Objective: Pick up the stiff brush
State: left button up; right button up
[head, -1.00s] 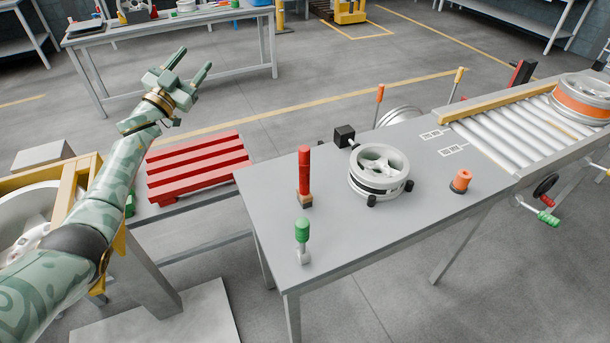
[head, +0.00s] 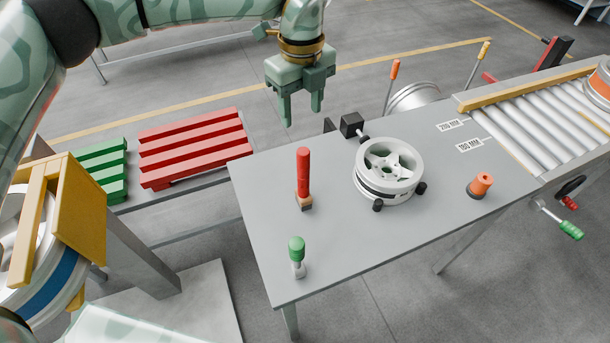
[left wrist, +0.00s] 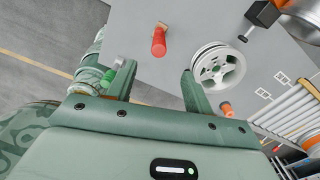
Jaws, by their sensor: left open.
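The stiff brush (head: 303,176) stands upright on the grey table, with a red handle above a wooden block and dark bristles. It also shows in the left wrist view (left wrist: 158,42), beyond the fingertips and between them sideways. My left gripper (head: 301,115) is open and empty, fingers pointing down, in the air past the table's far edge in the head view. It appears above the brush in that picture and apart from it. Its fingers also show in the left wrist view (left wrist: 160,68). My right gripper is not in view.
On the table (head: 345,245) are a silver wheel (head: 388,168) on dark supports, a green-handled tool (head: 297,255) and an orange-topped piece (head: 480,185). A roller conveyor (head: 540,125) adjoins at right. Red slats (head: 195,150) lie left. The table between brush and green-handled tool is clear.

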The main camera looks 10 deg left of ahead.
aim_at(304, 161)
pick_arm(q)
notch_tip(304, 161, down, 9)
jog(key=shift+r+b, duration=0.1)
jog(key=shift+b, duration=0.25)
jog(key=f, duration=0.5)
jog(key=shift+s+d+f, duration=0.2)
jog(key=shift+s+f, duration=0.05)
jog(key=shift+f, duration=0.1)
jog(key=shift+r, duration=0.1)
jog(key=c, duration=1.1)
